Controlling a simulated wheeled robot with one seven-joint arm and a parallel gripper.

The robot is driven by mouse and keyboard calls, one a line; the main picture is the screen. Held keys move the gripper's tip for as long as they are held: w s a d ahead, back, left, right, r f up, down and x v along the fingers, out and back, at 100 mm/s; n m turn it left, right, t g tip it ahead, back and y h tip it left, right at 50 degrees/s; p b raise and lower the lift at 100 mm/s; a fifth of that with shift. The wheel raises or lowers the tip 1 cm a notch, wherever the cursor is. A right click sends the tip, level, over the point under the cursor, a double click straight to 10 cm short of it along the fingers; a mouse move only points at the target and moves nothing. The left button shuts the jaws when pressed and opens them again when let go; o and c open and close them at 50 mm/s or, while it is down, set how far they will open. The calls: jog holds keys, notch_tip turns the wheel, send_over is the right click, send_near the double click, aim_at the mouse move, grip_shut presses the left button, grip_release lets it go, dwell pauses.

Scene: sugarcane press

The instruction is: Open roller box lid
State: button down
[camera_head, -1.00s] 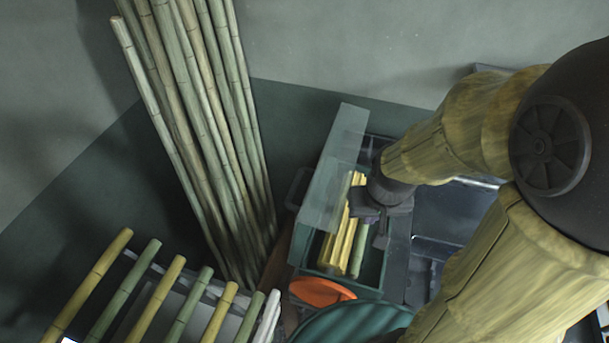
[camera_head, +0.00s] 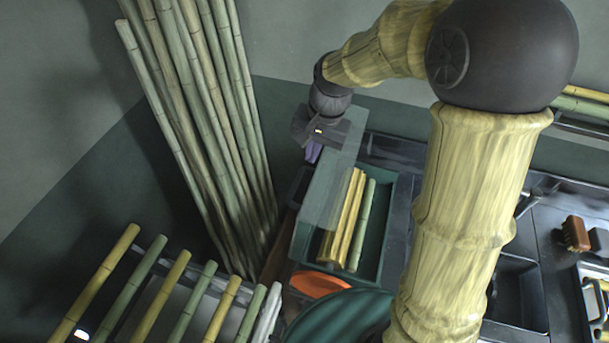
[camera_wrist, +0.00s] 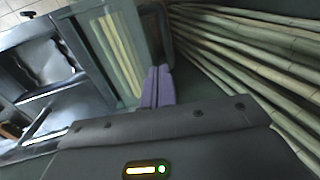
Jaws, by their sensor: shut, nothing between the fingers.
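The roller box (camera_head: 377,270) is a dark green open-topped box at the centre of the head view. Yellow ribbed rollers (camera_head: 343,228) and a green roller (camera_head: 362,225) lie in it. Its see-through lid (camera_head: 322,200) stands raised along the left side, and its exact angle is hard to tell. My gripper (camera_head: 313,152) is at the lid's far left, outside the box, with its purple fingers partly hidden. In the wrist view the fingers (camera_wrist: 157,82) are together and empty, beside the box's edge. The rollers show there behind a clear pane (camera_wrist: 122,55). Contact with the lid cannot be told.
Tall bamboo-like canes (camera_head: 195,120) lean against the wall at the left, close to my gripper. Shorter canes (camera_head: 160,300) lie on a rack at lower left. An orange disc (camera_head: 320,284) is at the box's near end. Dark trays (camera_head: 515,295) are at the right.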

aim_at(323, 178)
notch_tip(323, 178, down, 10)
jog(key=a+p, duration=0.1)
jog(key=p, duration=0.2)
jog(key=shift+w+a, duration=0.35)
jog(key=shift+r, duration=0.1)
